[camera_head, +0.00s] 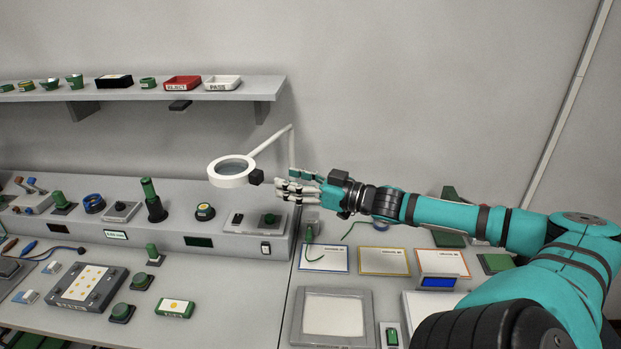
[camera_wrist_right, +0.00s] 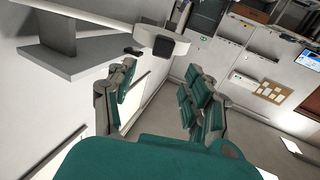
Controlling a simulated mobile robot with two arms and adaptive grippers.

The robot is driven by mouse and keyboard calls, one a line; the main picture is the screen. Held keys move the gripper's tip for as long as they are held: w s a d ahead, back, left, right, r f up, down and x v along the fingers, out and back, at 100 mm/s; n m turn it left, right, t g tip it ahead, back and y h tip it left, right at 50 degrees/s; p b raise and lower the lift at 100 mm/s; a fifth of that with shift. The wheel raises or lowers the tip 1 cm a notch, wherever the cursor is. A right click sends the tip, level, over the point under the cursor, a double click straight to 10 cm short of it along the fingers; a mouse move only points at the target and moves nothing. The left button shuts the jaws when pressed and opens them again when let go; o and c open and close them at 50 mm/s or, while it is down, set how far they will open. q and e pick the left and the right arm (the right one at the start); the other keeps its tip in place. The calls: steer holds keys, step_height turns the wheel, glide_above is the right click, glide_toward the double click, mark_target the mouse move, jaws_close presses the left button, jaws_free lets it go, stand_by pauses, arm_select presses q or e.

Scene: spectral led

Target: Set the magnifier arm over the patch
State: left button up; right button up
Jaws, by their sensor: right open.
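The magnifier (camera_head: 226,182) is a white ring with a lens on a jointed white arm (camera_head: 272,141) rising from the back of the bench. A black knob (camera_head: 256,177) sits on the ring's right side. My right gripper (camera_head: 287,189) is open and empty, just right of the knob. In the right wrist view, the white rim and black knob (camera_wrist_right: 163,46) show beyond the spread fingers (camera_wrist_right: 160,100); contact cannot be told. A grey block with a pale, yellow-dotted panel (camera_head: 88,281) lies at the front left, perhaps the patch. The ring is behind and right of it. My left gripper is out of view.
A wall shelf (camera_head: 190,93) holds REJECT and PASS trays and small green parts. Below, a raised console (camera_head: 180,227) carries knobs and a dark green post (camera_head: 153,202). A grey-framed white panel (camera_head: 333,314) and framed cards (camera_head: 384,261) lie on the right bench.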

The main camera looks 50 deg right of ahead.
steer(key=shift+v, duration=2.15)
